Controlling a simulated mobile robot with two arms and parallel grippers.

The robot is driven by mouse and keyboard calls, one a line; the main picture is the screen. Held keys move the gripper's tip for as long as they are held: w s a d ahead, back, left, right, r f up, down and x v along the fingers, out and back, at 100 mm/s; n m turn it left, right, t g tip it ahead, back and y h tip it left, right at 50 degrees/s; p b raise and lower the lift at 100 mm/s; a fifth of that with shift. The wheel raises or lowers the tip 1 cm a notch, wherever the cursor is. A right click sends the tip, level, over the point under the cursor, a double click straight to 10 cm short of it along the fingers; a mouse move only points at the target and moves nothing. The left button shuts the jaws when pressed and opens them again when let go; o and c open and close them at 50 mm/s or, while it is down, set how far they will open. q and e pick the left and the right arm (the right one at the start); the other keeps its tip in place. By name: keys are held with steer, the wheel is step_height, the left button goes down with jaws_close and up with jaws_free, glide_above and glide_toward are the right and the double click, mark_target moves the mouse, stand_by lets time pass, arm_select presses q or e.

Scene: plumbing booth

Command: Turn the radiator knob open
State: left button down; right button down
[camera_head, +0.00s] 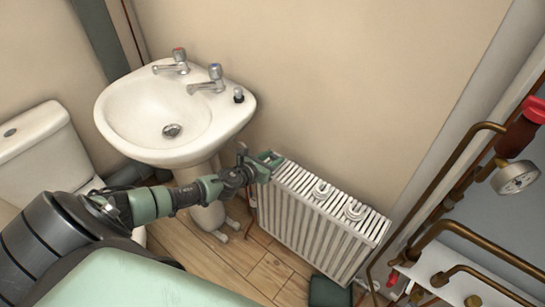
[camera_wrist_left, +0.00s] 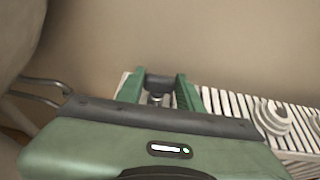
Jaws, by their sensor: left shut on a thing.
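The white ribbed radiator (camera_head: 305,222) stands against the beige wall, right of the washbasin. My left gripper (camera_head: 268,160) is at the radiator's upper left end. In the left wrist view, the gripper's two green fingers (camera_wrist_left: 158,90) stand on either side of the radiator knob (camera_wrist_left: 157,83), which has a dark top and a metallic part below. The gripper is shut on the knob. In the head view the gripper hides the knob. The knob's turn angle cannot be told. My right gripper does not show.
The white washbasin (camera_head: 140,112) with two taps stands left of the radiator, close above my left arm. A toilet (camera_head: 40,145) is at the far left. Copper pipes with a gauge (camera_head: 514,178) are at the right. Two white coils (camera_head: 322,190) lie on the radiator top.

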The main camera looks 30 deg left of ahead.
arm_select(q)
steer(key=n+y+p, duration=0.2)
steer(key=y+p, duration=0.1)
steer(key=shift+d+r+n+p, duration=0.25)
steer(key=shift+d+n+p, duration=0.1)
steer(key=shift+n+p, duration=0.05)
steer(key=shift+d+f+n+g+y+p, duration=0.15)
steer(key=shift+n+g+y+p, duration=0.4)
steer(key=shift+n+y, duration=0.45)
steer(key=shift+w+f+n+g+y, duration=0.1)
steer(key=shift+n+g+y, duration=0.35)
steer(key=shift+n+y, duration=0.45)
steer(key=shift+w+d+f+n+g+y, duration=0.1)
steer(key=shift+n+g+y, duration=0.2)
steer(key=shift+n+y, duration=0.15)
steer(key=shift+d+n+g+y, duration=0.1)
steer(key=shift+n+g+y, duration=0.25)
steer(key=shift+y, duration=0.2)
steer(key=shift+w+f+n+g+y+b, duration=0.1)
steer(key=shift+n+g+y+b, duration=0.5)
steer(key=shift+n+y, duration=0.25)
steer(key=n+g+y+b, duration=0.2)
steer(key=n+g, duration=0.1)
steer(key=shift+w+d+b, duration=0.1)
steer(key=shift+w+b, duration=0.05)
steer(key=shift+b, duration=0.2)
steer(key=shift+n+g+y+b, duration=0.35)
steer(key=shift+n+g+b, duration=0.5)
steer(key=shift+r, duration=0.2)
